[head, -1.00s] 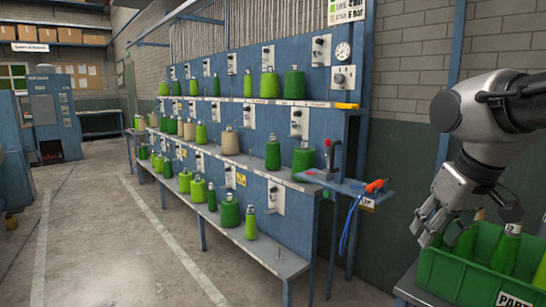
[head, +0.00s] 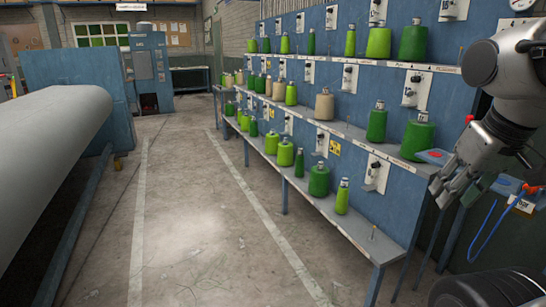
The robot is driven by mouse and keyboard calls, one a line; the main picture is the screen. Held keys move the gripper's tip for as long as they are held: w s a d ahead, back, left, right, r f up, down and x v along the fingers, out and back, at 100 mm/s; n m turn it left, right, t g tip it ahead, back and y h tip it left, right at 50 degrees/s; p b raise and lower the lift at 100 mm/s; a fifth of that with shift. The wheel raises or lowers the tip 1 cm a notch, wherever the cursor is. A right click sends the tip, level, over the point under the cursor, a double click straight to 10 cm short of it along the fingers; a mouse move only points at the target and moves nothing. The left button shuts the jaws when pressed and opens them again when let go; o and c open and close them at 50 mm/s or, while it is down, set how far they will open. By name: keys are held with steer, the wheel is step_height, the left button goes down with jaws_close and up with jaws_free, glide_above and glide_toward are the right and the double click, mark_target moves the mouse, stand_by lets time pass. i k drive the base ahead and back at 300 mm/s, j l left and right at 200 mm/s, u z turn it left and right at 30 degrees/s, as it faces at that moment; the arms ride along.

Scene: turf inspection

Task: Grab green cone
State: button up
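Several green cones of yarn stand upright on a blue rack (head: 400,222) with three shelf levels. On the top shelf are a dark green cone (head: 414,42) and a light green cone (head: 378,44). On the middle shelf are two darker green cones, one (head: 377,123) left of the other (head: 416,139). On the bottom shelf are a dark green cone (head: 319,181) and a slim light green cone (head: 342,198). My gripper (head: 455,193) hangs at the right, in front of the rack's near end. Its fingers look apart, with nothing visible between them.
Beige cones (head: 324,105) stand among the green ones. A large pale roller (head: 45,165) on a blue machine fills the left. A small blue side table (head: 510,188) with a hanging blue hose stands at the right. The concrete aisle (head: 190,220) is clear.

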mark_target(377, 132)
steer(key=i+j+u, duration=0.35)
steer(key=i, duration=0.45)
steer(key=i+u, duration=0.3)
steer(key=i, duration=0.45)
steer(key=i+j+z, duration=0.1)
steer(key=i+z, duration=0.2)
steer(key=i, duration=0.65)
steer(key=i+z, duration=0.2)
steer(key=z, duration=0.15)
steer(key=i+z, duration=0.2)
steer(key=z, duration=0.15)
steer(key=i+z, duration=0.15)
steer(key=z, duration=0.2)
steer(key=i+z, duration=0.2)
steer(key=z, duration=0.2)
steer(key=i+z, duration=0.2)
steer(key=z, duration=0.25)
steer(key=i+j+z, duration=0.1)
steer(key=z, duration=0.3)
steer(key=i, duration=0.1)
